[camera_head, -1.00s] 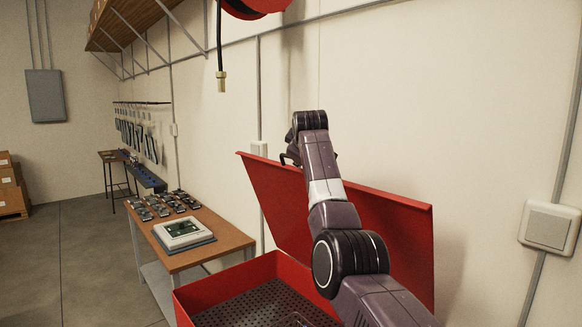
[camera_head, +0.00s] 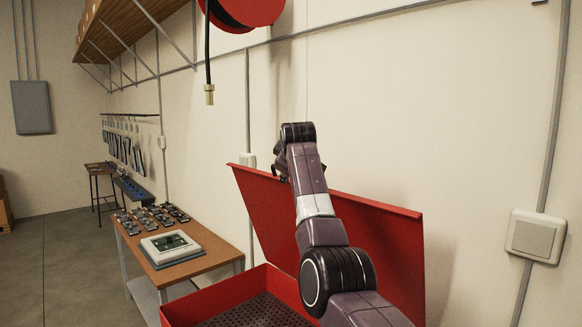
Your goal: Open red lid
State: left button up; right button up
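The red lid (camera_head: 385,240) stands raised and tilted at the back of a red box (camera_head: 215,302), near the wall. The box is open at the top, and its dark perforated bottom shows. My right arm reaches up from the lower right across the front of the lid. My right gripper (camera_head: 281,168) is at the lid's top edge, mostly hidden behind my own wrist. I cannot tell whether its fingers touch the lid or how far apart they are. My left gripper is not in view.
A wooden workbench (camera_head: 203,264) with a white device (camera_head: 170,246) and several small dark parts (camera_head: 150,218) stands left of the box. A hose end (camera_head: 209,95) hangs from a red reel (camera_head: 245,10) above. Open floor lies at the left.

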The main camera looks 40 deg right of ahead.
jog(key=v, duration=1.1)
jog(key=shift+f, duration=0.1)
